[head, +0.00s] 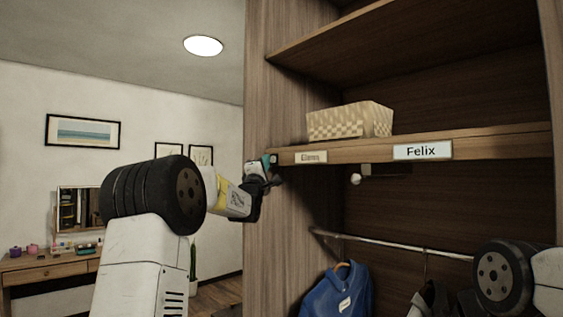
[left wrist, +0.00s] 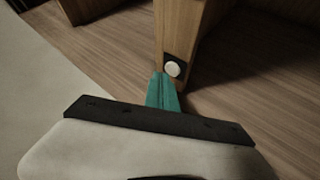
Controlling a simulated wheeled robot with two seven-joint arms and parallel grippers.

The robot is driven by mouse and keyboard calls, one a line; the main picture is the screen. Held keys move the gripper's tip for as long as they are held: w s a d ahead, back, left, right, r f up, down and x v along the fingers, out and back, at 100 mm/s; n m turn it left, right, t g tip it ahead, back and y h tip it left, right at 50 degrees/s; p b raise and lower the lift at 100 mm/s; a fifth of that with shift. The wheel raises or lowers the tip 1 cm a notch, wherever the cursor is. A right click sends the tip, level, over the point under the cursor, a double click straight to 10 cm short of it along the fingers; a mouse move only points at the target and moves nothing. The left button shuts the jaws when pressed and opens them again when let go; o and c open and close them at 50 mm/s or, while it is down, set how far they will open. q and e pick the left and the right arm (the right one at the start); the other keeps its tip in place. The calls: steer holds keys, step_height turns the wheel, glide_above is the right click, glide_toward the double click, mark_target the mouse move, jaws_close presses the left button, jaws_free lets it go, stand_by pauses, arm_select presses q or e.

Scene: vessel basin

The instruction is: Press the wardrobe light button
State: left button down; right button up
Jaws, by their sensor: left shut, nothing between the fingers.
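The light button is a round white disc (left wrist: 173,69) on a dark plate at the end of the wooden shelf's front edge, in the left wrist view. In the head view a small dark plate (head: 274,158) shows at the shelf's left end, beside my fingertips. My left gripper (head: 266,161) is shut and empty. Its teal fingers (left wrist: 163,92) point at the shelf edge in the left wrist view, just below and left of the button. I cannot tell whether they touch the wood. My right gripper is out of view; only part of my right arm shows at lower right.
The wardrobe shelf (head: 480,143) carries a woven basket (head: 350,121) and name labels, one reading "Felix" (head: 422,151). A small round white lamp (head: 356,179) sits below it. A rail (head: 390,243) holds hanging clothes, including a blue garment (head: 345,291). A desk (head: 45,271) stands far left.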

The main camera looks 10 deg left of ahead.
arm_select(q)
steer(key=shift+w+d, duration=0.3)
steer(key=shift+w, duration=0.05)
stand_by(0.4)
steer(key=shift+s+a, duration=0.6)
steer(key=shift+s, duration=0.15)
steer(key=s+a, duration=0.3)
steer(key=s, duration=0.1)
steer(key=shift+s+a, duration=0.35)
steer(key=shift+s, duration=0.05)
stand_by(1.5)
